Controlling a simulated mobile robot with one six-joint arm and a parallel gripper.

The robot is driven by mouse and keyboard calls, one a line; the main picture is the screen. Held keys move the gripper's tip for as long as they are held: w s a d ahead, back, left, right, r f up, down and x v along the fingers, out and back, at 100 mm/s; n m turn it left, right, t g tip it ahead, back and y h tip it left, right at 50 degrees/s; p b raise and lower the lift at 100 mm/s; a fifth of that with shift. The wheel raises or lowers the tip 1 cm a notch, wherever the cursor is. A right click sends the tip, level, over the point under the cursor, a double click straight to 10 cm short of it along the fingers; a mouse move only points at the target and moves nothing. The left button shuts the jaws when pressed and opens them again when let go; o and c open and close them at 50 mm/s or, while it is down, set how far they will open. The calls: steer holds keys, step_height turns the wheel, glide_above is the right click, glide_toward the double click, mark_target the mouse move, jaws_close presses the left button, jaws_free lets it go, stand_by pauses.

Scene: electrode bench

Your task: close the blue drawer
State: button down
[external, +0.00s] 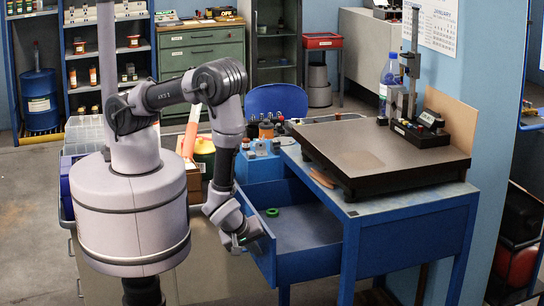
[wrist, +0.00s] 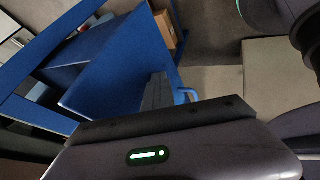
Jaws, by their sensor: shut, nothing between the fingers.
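The blue drawer (external: 258,238) is pulled out from the left side of the blue bench, its front panel facing left. A green ring (external: 272,212) lies inside on the drawer's grey floor. My gripper (external: 243,240) is low at the outer side of the drawer front, shut and empty. In the wrist view the closed fingers (wrist: 155,92) point at the blue drawer panel (wrist: 125,65), with the drawer's blue handle (wrist: 187,95) just right of them. I cannot tell whether the fingertips touch the panel.
The blue bench (external: 405,225) carries a dark surface plate (external: 385,150) with a measuring stand. A cardboard box (external: 193,180) is behind my arm.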

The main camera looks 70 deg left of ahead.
steer(key=w+p, duration=0.2)
steer(key=w, duration=1.8)
steer(key=shift+w, duration=0.4)
steer(key=shift+w+r, duration=0.1)
steer(key=shift+w, duration=0.05)
steer(key=shift+w+r, duration=0.1)
steer(key=shift+w, duration=0.05)
steer(key=shift+d, duration=0.1)
